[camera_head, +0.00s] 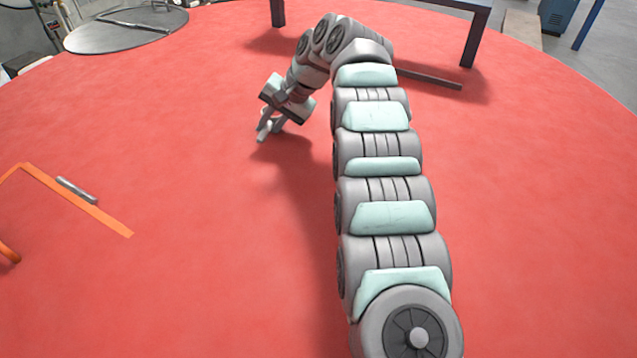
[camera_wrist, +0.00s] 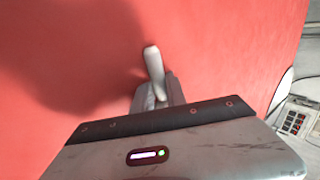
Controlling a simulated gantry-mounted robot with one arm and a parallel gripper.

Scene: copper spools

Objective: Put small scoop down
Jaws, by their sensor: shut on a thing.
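My gripper (camera_head: 268,130) hangs over the open red floor, left of my arm, pointing down and to the left in the head view. In the wrist view my gripper (camera_wrist: 157,97) is shut on a slim, light grey piece, which I take to be the small scoop (camera_wrist: 153,62). Its rounded end sticks out past the fingers. The rest of it is hidden by the fingers and the gripper body. In the head view it is too small to tell from the fingers. A dark shadow lies on the red surface beside it, and I cannot tell whether it touches the surface.
An orange angled strip (camera_head: 80,200) lies at the left with a grey bar (camera_head: 76,189) beside it. A round metal plate (camera_head: 125,40) is at the upper left. A dark-legged frame (camera_head: 470,45) stands at the back right. The red floor (camera_head: 200,250) between is clear.

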